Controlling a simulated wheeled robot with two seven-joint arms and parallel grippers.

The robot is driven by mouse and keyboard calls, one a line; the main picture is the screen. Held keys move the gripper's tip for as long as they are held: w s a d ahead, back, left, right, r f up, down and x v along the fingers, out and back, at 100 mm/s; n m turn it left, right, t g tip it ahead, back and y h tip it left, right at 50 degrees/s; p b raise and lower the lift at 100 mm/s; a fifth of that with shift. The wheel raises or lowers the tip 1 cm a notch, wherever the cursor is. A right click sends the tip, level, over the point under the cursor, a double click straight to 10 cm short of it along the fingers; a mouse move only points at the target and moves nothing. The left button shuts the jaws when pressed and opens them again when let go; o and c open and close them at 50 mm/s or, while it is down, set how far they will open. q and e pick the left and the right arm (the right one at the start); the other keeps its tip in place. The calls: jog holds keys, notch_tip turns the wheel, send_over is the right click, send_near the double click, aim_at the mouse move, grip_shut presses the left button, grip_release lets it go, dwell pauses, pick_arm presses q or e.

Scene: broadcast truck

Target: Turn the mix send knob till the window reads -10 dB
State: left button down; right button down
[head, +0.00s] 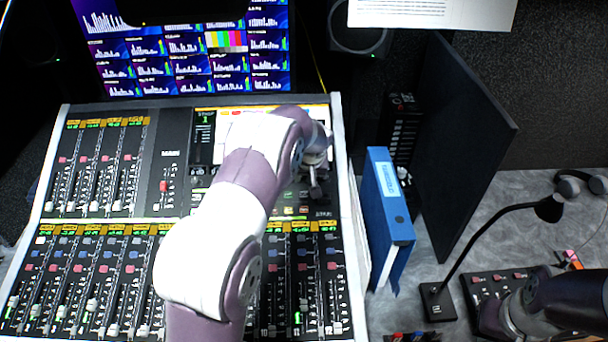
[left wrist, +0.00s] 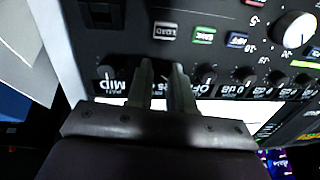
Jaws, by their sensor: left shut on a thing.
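My left gripper (head: 315,188) reaches over the mixing console to the panel just below its bright screen (head: 232,128). In the left wrist view, which shows the panel upside down, the two fingers (left wrist: 160,88) are shut on a small knob in the row along the screen edge. The fingers hide nearly all of that knob and part of its label. A dark knob (left wrist: 106,73) marked MID stands beside it, and more dark knobs (left wrist: 205,74) follow on the other side. I cannot make out a dB reading on the screen, which my arm partly covers.
A larger white knob (left wrist: 297,30) and coloured buttons (left wrist: 204,34) lie near the fingers. Fader banks (head: 90,280) fill the console. Part of my right arm shows at lower right.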

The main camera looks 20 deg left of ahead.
pick_arm(q)
jog(key=shift+m, duration=0.3)
jog(key=m, duration=0.5)
jog(key=shift+m+t, duration=0.3)
jog(key=m+p, duration=0.1)
jog(key=m, duration=0.4)
jog(key=shift+s+t, duration=0.1)
jog(key=shift+t, duration=0.2)
jog(key=shift+m, duration=0.4)
jog(key=c, duration=1)
grip_release()
jog(key=shift+r, duration=0.1)
jog(key=v, duration=1.2)
jog(key=shift+r+b, duration=0.25)
jog(key=shift+b, duration=0.15)
